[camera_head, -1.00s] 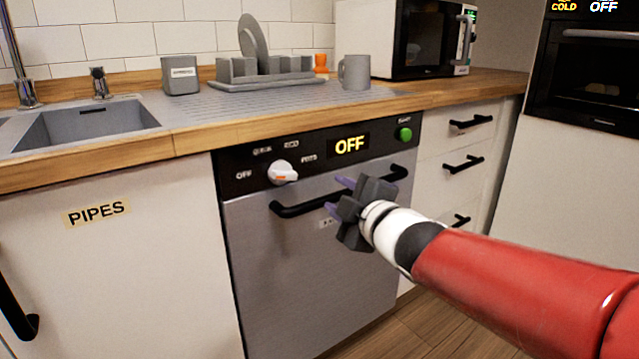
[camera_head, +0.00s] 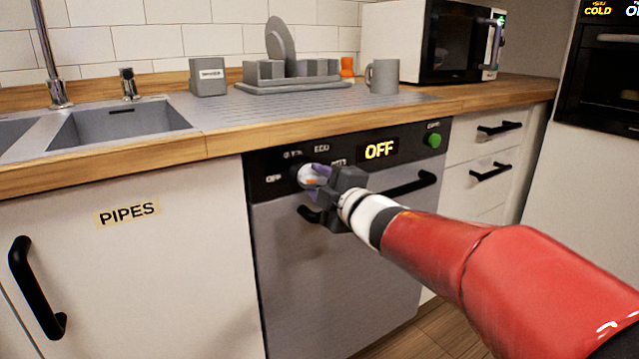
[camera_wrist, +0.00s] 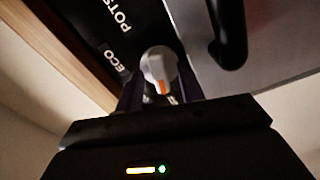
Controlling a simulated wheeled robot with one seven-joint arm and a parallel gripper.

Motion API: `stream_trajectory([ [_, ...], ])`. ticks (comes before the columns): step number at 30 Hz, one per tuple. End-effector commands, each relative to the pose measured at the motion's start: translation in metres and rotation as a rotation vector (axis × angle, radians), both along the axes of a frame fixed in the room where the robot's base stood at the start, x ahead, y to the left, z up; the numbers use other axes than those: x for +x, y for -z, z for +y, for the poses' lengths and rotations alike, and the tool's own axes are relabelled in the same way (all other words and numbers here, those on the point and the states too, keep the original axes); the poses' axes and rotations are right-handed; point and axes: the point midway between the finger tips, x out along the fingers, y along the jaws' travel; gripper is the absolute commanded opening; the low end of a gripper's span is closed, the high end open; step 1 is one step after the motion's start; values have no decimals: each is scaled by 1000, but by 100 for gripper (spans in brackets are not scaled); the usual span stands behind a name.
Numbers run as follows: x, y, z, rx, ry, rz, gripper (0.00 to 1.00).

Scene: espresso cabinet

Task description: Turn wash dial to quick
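The wash dial (camera_head: 308,175) is a round white-grey knob with an orange mark, on the black panel of the dishwasher (camera_head: 340,270). The lit display (camera_head: 381,150) reads OFF. My gripper (camera_head: 317,183) is at the dial and partly hides it in the head view. In the wrist view the dial (camera_wrist: 158,68) sits between my two purple fingers (camera_wrist: 160,94), which are apart. I cannot tell whether they touch it. The labels ECO and POTS show beside the dial. The dial's orange mark points toward my gripper in the wrist view.
The black dishwasher handle (camera_head: 405,185) runs just below the panel, close to my gripper. A green button (camera_head: 433,141) is at the panel's right. The wooden counter edge (camera_head: 330,125) overhangs above. A cupboard marked PIPES (camera_head: 127,212) is at the left.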

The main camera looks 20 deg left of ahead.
Motion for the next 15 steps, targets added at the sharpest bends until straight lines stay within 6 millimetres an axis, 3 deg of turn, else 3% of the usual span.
stream_trajectory([
  [3, 0, 0, 0, 0, 0, 0, 38],
  [12, 0, 0, 0, 0, 0, 0, 0],
  [15, 0, 0, 0, 1, 0, 1, 0],
])
